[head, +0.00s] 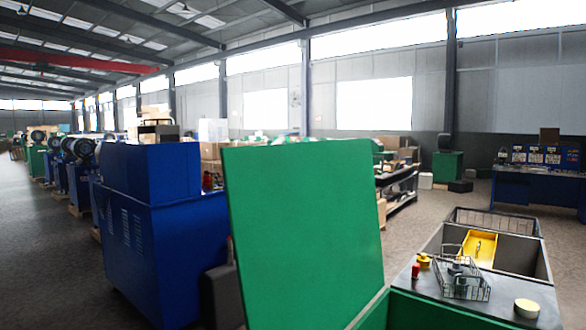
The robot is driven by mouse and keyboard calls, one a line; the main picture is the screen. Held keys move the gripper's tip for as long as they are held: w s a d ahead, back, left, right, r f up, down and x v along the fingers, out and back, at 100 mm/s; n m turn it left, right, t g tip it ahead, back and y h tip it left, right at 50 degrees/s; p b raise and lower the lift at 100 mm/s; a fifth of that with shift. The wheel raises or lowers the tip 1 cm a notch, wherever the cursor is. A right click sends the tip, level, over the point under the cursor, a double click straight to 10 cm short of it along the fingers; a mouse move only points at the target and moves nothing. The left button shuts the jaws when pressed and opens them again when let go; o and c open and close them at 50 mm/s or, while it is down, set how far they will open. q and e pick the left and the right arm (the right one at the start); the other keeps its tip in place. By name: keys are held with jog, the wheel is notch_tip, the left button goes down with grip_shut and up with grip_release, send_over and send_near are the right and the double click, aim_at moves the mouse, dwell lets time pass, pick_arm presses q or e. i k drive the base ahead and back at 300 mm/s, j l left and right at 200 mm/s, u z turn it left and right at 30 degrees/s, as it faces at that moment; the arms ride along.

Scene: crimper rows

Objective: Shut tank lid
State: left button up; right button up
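A large green lid (300,225) stands raised and nearly upright in the middle of the head view, tilted a little. Its lower right edge meets the green body of a tank (425,312) at the bottom of the view. The tank's opening under the lid is mostly below the frame, so its inside is hidden. Neither of my grippers shows in this view.
Right of the lid is a grey top (425,278) with a wire basket (462,280), a red button (415,271), a round tan-topped piece (526,308) and a yellow part (479,247) in an open bay. A blue machine (160,240) stands left.

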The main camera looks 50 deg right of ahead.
aim_at(303, 216)
jog(key=i+z, duration=0.5)
jog(key=i+j+z, duration=0.3)
jog(key=z, duration=0.15)
jog(key=i+j+z, duration=0.65)
jog(key=z, duration=0.25)
jog(key=i+j+z, duration=0.2)
jog(key=z, duration=0.2)
jog(key=i+j+z, duration=0.25)
jog(key=z, duration=0.15)
jog(key=i+j+z, duration=0.15)
jog(key=j+z, duration=0.25)
jog(key=i+j+z, duration=0.1)
jog(key=j+z, duration=0.3)
